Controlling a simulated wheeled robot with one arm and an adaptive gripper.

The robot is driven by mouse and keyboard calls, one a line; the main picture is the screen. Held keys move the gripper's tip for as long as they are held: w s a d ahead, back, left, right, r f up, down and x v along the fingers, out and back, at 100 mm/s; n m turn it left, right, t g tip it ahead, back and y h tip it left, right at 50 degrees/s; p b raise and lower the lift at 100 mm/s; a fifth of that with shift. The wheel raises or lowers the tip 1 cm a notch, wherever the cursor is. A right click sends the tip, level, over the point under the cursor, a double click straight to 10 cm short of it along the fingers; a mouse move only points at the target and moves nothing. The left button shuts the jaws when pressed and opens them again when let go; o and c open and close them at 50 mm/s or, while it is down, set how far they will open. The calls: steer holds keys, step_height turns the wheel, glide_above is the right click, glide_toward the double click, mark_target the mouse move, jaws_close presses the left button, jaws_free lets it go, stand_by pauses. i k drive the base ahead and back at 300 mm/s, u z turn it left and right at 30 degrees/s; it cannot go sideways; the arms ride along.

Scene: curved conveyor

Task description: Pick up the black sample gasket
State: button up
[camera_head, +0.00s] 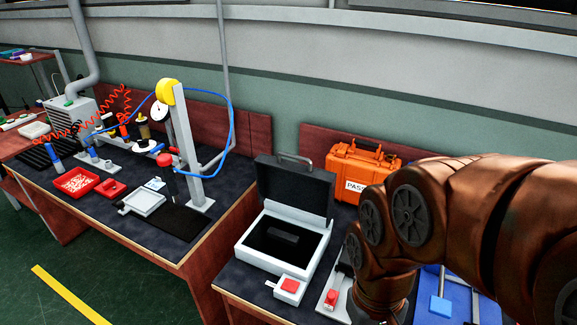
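I cannot pick out the black sample gasket for certain. A small dark block (284,235) lies on the black floor of the open grey case (250,252), whose dark lid stands up at the back. I cannot tell whether this block is the gasket. My copper-coloured arm comes in from the right and bends down at the bottom edge, right of the case. My gripper is not in view, so what its fingers do is hidden.
A white box with a red button (290,286) sits before the case. An orange case (361,170) stands behind. A blue tray (455,295) is partly behind my arm. The left bench holds a gauge stand (188,150), a red tray (76,182) and a black mat (176,222).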

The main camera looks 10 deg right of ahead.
mark_target(284, 237)
steer(key=u, duration=1.95)
steer(key=k, duration=0.95)
steer(key=z, duration=0.7)
steer(key=i, duration=0.5)
steer(key=u, duration=0.05)
